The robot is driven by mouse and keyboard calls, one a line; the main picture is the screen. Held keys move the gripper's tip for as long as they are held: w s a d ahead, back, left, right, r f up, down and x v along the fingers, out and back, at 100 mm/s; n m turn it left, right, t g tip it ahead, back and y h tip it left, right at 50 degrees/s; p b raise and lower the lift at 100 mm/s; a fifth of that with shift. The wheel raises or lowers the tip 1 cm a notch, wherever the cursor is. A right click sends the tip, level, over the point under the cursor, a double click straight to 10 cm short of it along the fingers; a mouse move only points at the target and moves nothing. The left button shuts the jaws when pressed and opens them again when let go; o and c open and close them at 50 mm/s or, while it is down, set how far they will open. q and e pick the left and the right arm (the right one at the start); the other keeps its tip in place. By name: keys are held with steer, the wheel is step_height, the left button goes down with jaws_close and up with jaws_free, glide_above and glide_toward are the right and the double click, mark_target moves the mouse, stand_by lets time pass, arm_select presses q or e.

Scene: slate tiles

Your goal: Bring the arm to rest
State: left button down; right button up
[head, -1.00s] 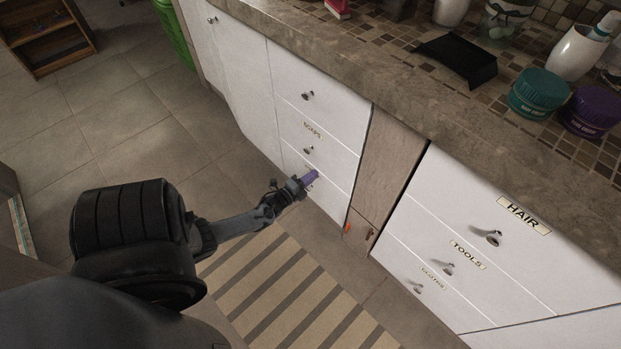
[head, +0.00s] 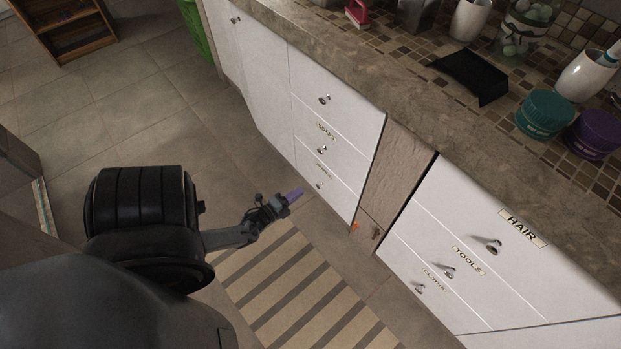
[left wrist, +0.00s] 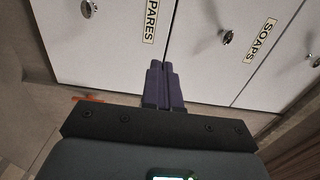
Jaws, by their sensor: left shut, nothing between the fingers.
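My left arm comes in from the left in the head view. Its gripper (head: 294,194) has purple fingers and hangs over the floor beside the striped rug, in front of the white drawers. In the left wrist view the purple fingers (left wrist: 164,84) lie side by side, shut, with nothing between them. Beyond them are white drawer fronts labelled SPARES and SOAPS. My right gripper does not show in either view.
A white drawer cabinet (head: 335,137) under a stone counter (head: 400,125) stands close to the gripper. The counter holds a black tray (head: 472,77), a teal jar (head: 545,113) and a purple jar (head: 594,135). A striped rug (head: 300,285) lies on the floor. Open floor is at left.

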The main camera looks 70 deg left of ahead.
arm_select(q)
steer(key=d+r+h+p, duration=0.1)
steer(key=d+r+p, duration=0.5)
steer(key=r+p, duration=0.6)
steer(key=w+d+r+n+g+h+p, duration=0.15)
steer(key=w+d+r+p, duration=0.25)
steer(key=d+r, duration=0.4)
steer(key=w+d+r+n+g+h+p, duration=0.15)
steer(key=w+d+r+n+p, duration=0.35)
steer(key=r, duration=0.6)
steer(key=w+d+r+n+g+h+p, duration=0.1)
steer(key=w+d+r+h+p, duration=0.15)
steer(key=d+r, duration=0.65)
steer(key=s+d+r+n+g+p, duration=0.1)
steer(key=s+d+r+g, duration=0.3)
steer(key=r, duration=0.3)
steer(key=s+d+n+g, duration=0.1)
steer(key=s+n+g, duration=0.2)
steer(key=s+g, duration=0.3)
step_height(320, 180, up, 38)
steer(key=f+t+p, duration=0.1)
steer(key=p, duration=3.7)
step_height(320, 180, down, 74)
steer(key=b, duration=7.4)
steer(key=shift+s+d+f+b, duration=0.2)
steer(key=shift+s+b, duration=0.15)
steer(key=shift+s, duration=0.1)
